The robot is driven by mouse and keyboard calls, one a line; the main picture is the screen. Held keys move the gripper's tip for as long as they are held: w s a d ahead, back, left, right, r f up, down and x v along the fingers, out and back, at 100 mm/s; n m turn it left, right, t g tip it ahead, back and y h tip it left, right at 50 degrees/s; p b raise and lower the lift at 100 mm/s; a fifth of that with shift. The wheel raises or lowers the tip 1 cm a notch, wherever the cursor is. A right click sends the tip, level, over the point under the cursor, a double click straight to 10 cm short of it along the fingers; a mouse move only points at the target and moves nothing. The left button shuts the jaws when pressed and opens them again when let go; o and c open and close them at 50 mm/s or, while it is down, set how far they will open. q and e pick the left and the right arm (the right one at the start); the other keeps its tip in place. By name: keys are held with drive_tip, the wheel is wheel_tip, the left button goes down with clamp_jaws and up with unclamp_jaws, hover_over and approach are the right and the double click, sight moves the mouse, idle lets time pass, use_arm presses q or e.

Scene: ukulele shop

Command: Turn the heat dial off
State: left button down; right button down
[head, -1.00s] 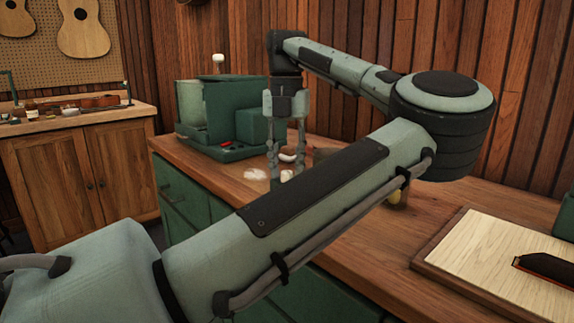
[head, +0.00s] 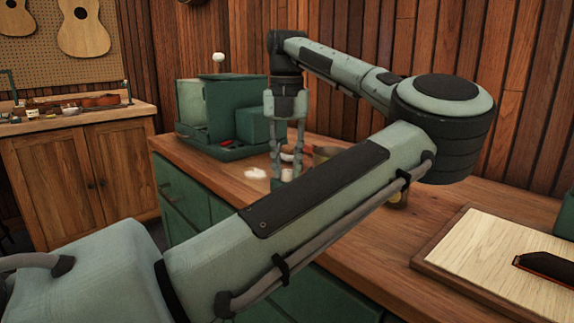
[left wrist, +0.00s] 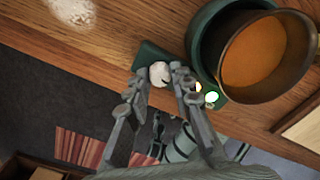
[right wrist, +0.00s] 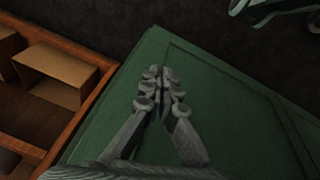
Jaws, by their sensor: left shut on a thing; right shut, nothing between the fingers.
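The heat dial (left wrist: 160,75) is a small pale round knob on the dark green base (left wrist: 148,55) of a heater, seen in the left wrist view. A pot (left wrist: 264,60) with amber contents sits on the heater. My left gripper (left wrist: 161,78) is shut on the dial, one finger on each side. In the head view, my left gripper (head: 287,172) points down at the pale dial, and my forearm hides much of the heater. My right gripper (right wrist: 160,74) is shut and empty in front of a green cabinet panel.
Two small lit lamps (left wrist: 205,93) are beside the dial. White powder (head: 255,173) lies on the wooden counter (head: 480,250). A green box-like unit (head: 215,115) stands behind, and a pale board (head: 500,255) lies at the right. Open cardboard boxes (right wrist: 55,75) sit left of the right gripper.

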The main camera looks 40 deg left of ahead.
sight(287, 170)
use_arm(q)
drive_tip(key=n, duration=1.5)
drive_tip(key=shift+n, duration=2.1)
drive_tip(key=c, duration=1.6)
unclamp_jaws()
wheel_tip(287, 170, up, 12)
drive_tip(key=shift+r, duration=0.1)
